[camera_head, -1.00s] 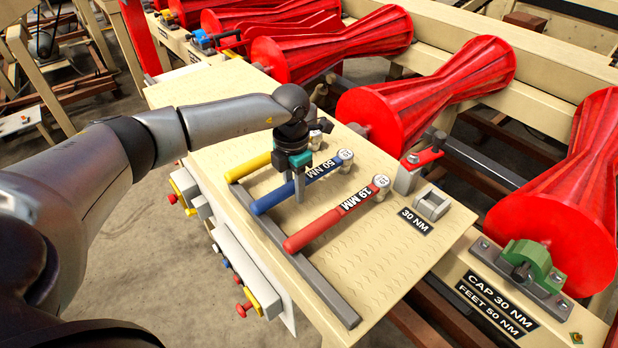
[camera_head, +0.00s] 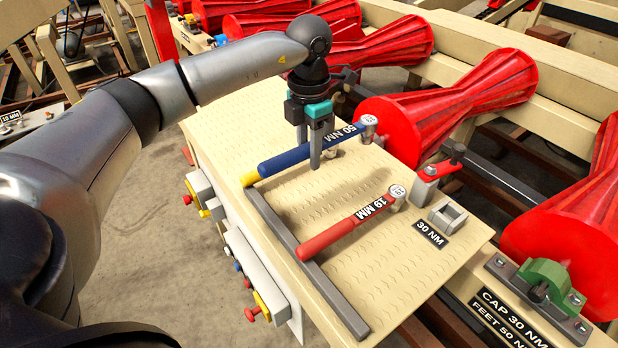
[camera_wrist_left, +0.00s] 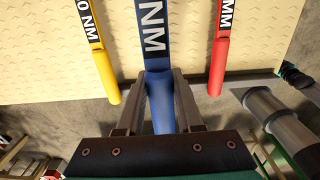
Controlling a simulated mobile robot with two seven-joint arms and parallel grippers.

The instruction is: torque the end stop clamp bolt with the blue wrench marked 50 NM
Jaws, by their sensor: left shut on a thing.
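The blue wrench (camera_head: 293,157) marked 50 NM is between the fingers of my left gripper (camera_head: 315,158), which is shut on its handle. The wrench appears raised above the bench, its round head (camera_head: 369,124) toward the rollers. In the left wrist view the blue handle (camera_wrist_left: 160,100) lies between both fingers. My right gripper is not in view.
A red 19 MM wrench (camera_head: 340,229) lies across a grey bar (camera_head: 305,262). A yellow wrench, mostly hidden behind the blue one, shows in the wrist view (camera_wrist_left: 105,75). A grey block (camera_head: 447,216) stands by a 30 NM label (camera_head: 430,234). Red rollers (camera_head: 450,95) line the far side.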

